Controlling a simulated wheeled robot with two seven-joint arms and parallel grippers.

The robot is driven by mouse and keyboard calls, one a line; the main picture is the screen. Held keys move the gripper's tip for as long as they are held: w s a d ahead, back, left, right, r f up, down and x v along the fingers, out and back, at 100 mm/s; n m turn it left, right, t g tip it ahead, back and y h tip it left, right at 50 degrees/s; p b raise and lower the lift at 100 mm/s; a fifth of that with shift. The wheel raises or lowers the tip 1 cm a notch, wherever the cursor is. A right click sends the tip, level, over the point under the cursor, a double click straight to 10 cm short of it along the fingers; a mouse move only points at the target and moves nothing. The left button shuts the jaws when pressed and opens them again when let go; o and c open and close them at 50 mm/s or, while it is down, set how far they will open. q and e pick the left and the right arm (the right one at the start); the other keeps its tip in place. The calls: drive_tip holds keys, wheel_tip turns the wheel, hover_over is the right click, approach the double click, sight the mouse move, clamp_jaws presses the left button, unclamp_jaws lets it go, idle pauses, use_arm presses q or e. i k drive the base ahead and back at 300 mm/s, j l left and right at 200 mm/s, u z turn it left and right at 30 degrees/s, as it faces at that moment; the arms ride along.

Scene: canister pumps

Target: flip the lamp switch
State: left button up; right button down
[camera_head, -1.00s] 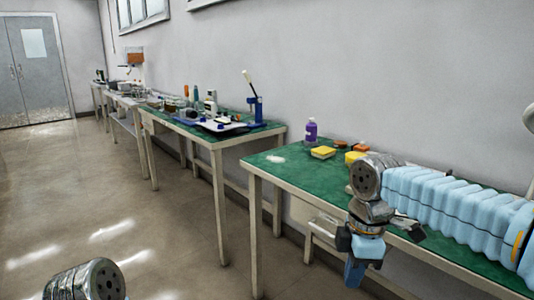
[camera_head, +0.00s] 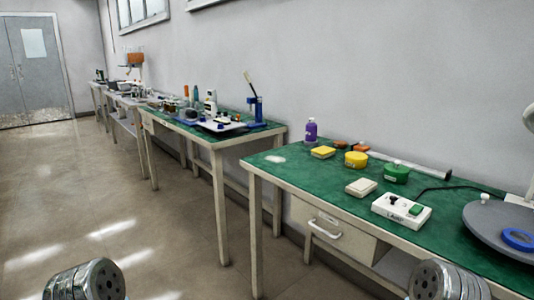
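A white switch box (camera_head: 401,210) lies on the green-topped table at the right, with a green rocker (camera_head: 415,210) at its right end and dark marks or sockets on its left part. I cannot tell which way the rocker is tipped. Only round metal joints of my arms show at the bottom; neither gripper is in view.
A beige block (camera_head: 361,187), a green tin (camera_head: 397,173), a yellow tin (camera_head: 356,159), a yellow sponge (camera_head: 323,152) and a purple bottle (camera_head: 311,131) stand left of and behind the box. A blue ring (camera_head: 518,239) lies on the lamp base. The table's front edge is clear.

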sight(416, 209)
drive_tip(key=z, duration=2.1)
drive_tip(key=k+j, duration=0.15)
drive_tip(key=k, duration=0.15)
drive_tip(key=k+j, duration=0.1)
drive_tip(key=k, duration=0.25)
